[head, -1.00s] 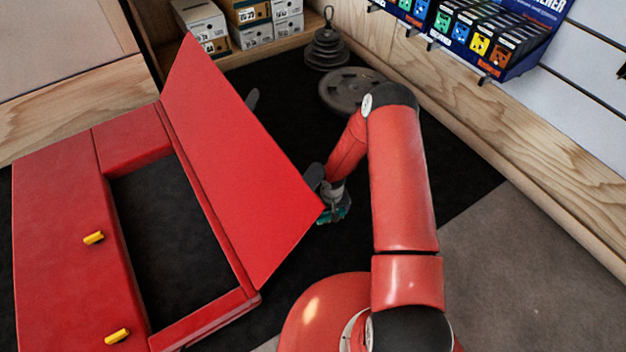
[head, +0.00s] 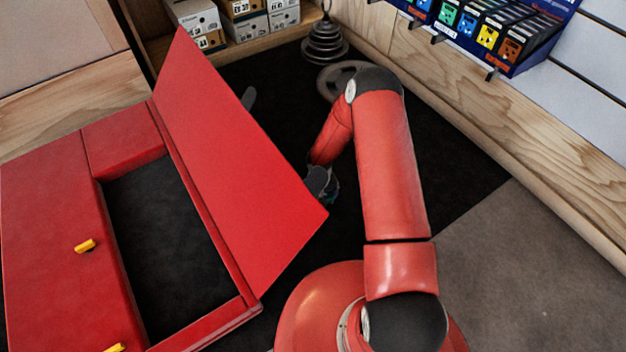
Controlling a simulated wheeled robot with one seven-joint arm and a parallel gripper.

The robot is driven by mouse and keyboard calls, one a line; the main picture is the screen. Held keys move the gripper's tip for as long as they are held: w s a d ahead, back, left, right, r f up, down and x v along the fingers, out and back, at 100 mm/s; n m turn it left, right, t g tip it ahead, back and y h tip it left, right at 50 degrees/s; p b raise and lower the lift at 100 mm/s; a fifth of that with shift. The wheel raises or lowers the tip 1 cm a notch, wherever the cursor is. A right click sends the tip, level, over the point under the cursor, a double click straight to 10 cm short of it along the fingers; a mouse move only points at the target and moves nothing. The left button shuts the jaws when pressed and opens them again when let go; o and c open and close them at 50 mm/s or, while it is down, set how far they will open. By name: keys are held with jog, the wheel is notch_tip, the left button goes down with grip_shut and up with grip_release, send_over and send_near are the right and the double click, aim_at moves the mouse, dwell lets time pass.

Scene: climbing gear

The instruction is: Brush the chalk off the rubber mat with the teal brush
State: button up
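My gripper (head: 325,184) is low over the black floor area, just behind the right edge of a raised red panel. The panel hides part of it, and its fingertips barely show. A bit of the teal brush (head: 334,192) shows at the gripper's end and stays with it across the frames, so it looks held. The black floor covering (head: 450,165) lies around and behind my arm; I cannot tell whether it is the rubber mat. No chalk is visible, and the floor behind the panel is hidden.
The red panel (head: 230,165) stands tilted from an open red case (head: 45,210) with yellow latches (head: 86,245). A grey weight plate (head: 340,78) and a stack of dark weights (head: 325,42) stand at the back. A wooden ledge (head: 520,140) bounds the right. Grey floor is clear at lower right.

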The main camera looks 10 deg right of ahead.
notch_tip(320, 180, up, 4)
jog(key=shift+w+f+p, duration=0.1)
jog(key=shift+w+p, duration=0.05)
jog(key=shift+p, duration=0.75)
jog(key=shift+w+a+r+p, duration=0.15)
jog(key=shift+r+p, duration=0.45)
jog(key=shift+r, duration=0.55)
jog(key=shift+w+a+r+p, duration=0.1)
jog(key=shift+r+p, duration=0.5)
jog(key=shift+r, duration=0.55)
